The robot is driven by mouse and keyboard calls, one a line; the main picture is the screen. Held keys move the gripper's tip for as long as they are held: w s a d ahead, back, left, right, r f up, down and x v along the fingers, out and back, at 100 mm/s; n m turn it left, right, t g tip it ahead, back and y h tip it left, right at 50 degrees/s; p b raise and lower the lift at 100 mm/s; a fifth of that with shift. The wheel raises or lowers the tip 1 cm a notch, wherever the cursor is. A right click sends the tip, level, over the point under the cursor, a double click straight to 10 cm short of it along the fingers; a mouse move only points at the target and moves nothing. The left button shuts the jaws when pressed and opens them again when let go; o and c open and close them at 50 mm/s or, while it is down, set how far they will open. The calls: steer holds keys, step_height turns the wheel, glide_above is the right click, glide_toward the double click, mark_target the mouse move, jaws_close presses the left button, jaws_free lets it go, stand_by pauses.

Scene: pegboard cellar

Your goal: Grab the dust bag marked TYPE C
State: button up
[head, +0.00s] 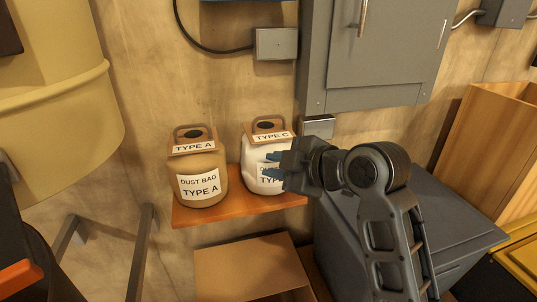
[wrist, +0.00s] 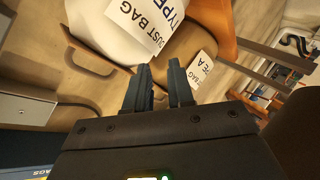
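The TYPE C dust bag (head: 250,172) is white with a brown top and a loop handle. It stands upright on an orange shelf (head: 240,211). My gripper (head: 271,164) is in front of its right side, covering part of the front label. The two fingers are apart, with nothing visibly held between them. In the wrist view the white bag (wrist: 92,22) fills the upper left, beyond the fingertips (wrist: 159,72). I cannot tell whether they touch it. The tan TYPE A dust bag (head: 198,168) stands just left of it; it also shows in the wrist view (wrist: 190,42).
A grey cabinet (head: 385,50) hangs above and right of the shelf. A dark grey lidded bin (head: 455,225) stands below right, behind my arm. A cardboard box (head: 250,268) is under the shelf. A wooden crate (head: 490,140) is at far right.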

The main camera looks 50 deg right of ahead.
mark_target(273, 117)
steer(key=d+r+n+g+p, duration=0.1)
steer(key=d+r+n, duration=0.3)
steer(key=d+r, duration=0.45)
steer(key=shift+n, duration=0.3)
steer(key=w, duration=0.2)
steer(key=w+f+p, duration=0.1)
steer(key=w, duration=0.1)
steer(key=w+f+p, duration=0.1)
steer(key=w, duration=0.1)
steer(key=shift+w+a+f, duration=0.2)
steer(key=shift+w+a, duration=0.1)
steer(key=shift+a, duration=0.1)
jaws_close()
